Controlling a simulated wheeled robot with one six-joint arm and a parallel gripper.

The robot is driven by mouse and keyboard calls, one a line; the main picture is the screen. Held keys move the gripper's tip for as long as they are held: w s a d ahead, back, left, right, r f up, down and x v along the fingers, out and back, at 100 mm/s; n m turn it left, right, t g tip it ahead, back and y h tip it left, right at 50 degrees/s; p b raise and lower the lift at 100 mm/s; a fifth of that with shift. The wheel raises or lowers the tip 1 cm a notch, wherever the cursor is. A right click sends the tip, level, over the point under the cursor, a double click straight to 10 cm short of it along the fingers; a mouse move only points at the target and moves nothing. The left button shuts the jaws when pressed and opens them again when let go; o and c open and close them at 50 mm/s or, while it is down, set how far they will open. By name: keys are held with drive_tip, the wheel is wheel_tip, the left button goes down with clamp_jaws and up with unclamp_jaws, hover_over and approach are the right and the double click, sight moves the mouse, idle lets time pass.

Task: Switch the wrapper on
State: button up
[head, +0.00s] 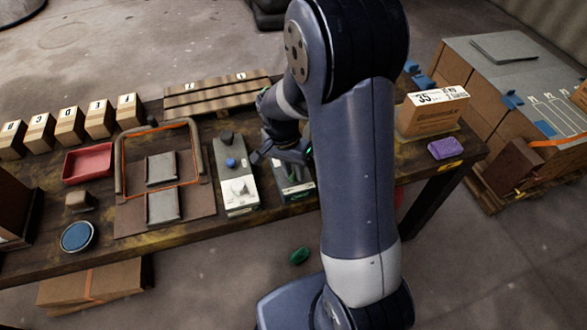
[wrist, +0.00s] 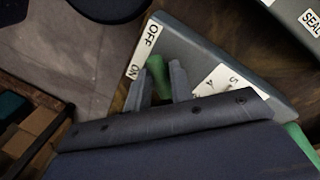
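A grey control box (head: 292,190) with white labels stands on the table, partly hidden by my arm. In the wrist view the grey box (wrist: 205,55) carries an OFF label near its corner, an ON label below it, and another partly covered label. A green lever or knob (wrist: 158,72) rises beside the ON label. My gripper (wrist: 160,80) is at this box, its two fingers apart with the green part between them. I see no clear grip on it. In the head view my gripper (head: 283,156) is over the box's far end.
A second grey box (head: 238,188) with a blue button and a round knob stands just left. Further left are an orange-edged frame (head: 120,165), a red tray (head: 88,163) and several numbered boxes (head: 100,118). A carton (head: 432,115) and a purple block (head: 445,148) are right.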

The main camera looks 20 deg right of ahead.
clamp_jaws()
drive_tip(key=shift+n, duration=0.3)
drive_tip(key=n, duration=0.3)
drive_tip(key=shift+s+n+t+b, duration=0.1)
drive_tip(key=shift+n+t+b, duration=0.25)
drive_tip(key=shift+n+t, duration=0.05)
drive_tip(key=n, duration=0.4)
drive_tip(key=shift+s+t+h, duration=0.1)
drive_tip(key=shift+t+h, duration=0.2)
drive_tip(key=shift+t, duration=0.1)
drive_tip(key=n, duration=0.5)
drive_tip(key=shift+d+t, duration=0.15)
drive_tip(key=shift+t, duration=0.25)
drive_tip(key=shift+d+n+t+p, duration=0.1)
drive_tip(key=shift+n+t+p, duration=0.3)
drive_tip(key=shift+n, duration=1.8)
